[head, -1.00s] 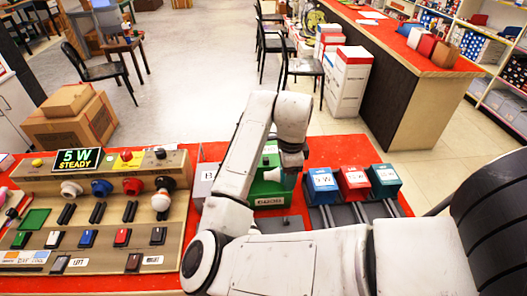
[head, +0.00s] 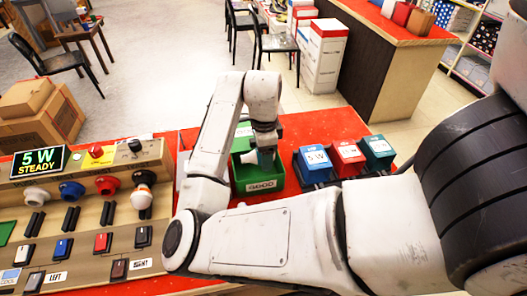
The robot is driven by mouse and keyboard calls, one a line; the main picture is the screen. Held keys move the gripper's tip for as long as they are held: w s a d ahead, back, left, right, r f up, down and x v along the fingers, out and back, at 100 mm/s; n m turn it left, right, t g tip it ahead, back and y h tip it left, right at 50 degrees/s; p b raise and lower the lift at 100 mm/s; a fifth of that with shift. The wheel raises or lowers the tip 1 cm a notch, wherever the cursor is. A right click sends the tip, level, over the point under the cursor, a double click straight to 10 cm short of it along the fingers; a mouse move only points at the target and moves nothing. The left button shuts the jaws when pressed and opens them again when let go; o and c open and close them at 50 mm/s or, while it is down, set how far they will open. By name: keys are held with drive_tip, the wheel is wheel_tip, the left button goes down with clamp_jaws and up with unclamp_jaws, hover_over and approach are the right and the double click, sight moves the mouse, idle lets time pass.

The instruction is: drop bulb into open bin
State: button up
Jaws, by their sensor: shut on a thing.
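My gripper (head: 264,146) points down over the green open bin (head: 262,186), which has a GOOD label on its front. It is shut on a small pale thing, taken as the bulb (head: 266,158), at or just above the bin's rim. The fingers and most of the bulb are small and partly hidden, so its exact shape and depth in the bin are unclear. My arm covers the area left of the bin.
Right of the bin stand a blue box (head: 315,157) marked 5 W, a red box (head: 348,152) and a teal box (head: 377,147). At left is a test panel with sockets, switches and a display (head: 40,161) reading 5 W STEADY. Red tabletop (head: 305,126) is bare behind the boxes.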

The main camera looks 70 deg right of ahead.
drive_tip(key=shift+f+b, duration=0.35)
drive_tip(key=shift+f, duration=0.4)
drive_tip(key=o, duration=1.2)
drive_tip(key=shift+r, duration=0.1)
wheel_tip(320, 180, up, 11)
drive_tip(key=shift+f, duration=0.15)
drive_tip(key=shift+s+f, duration=0.1)
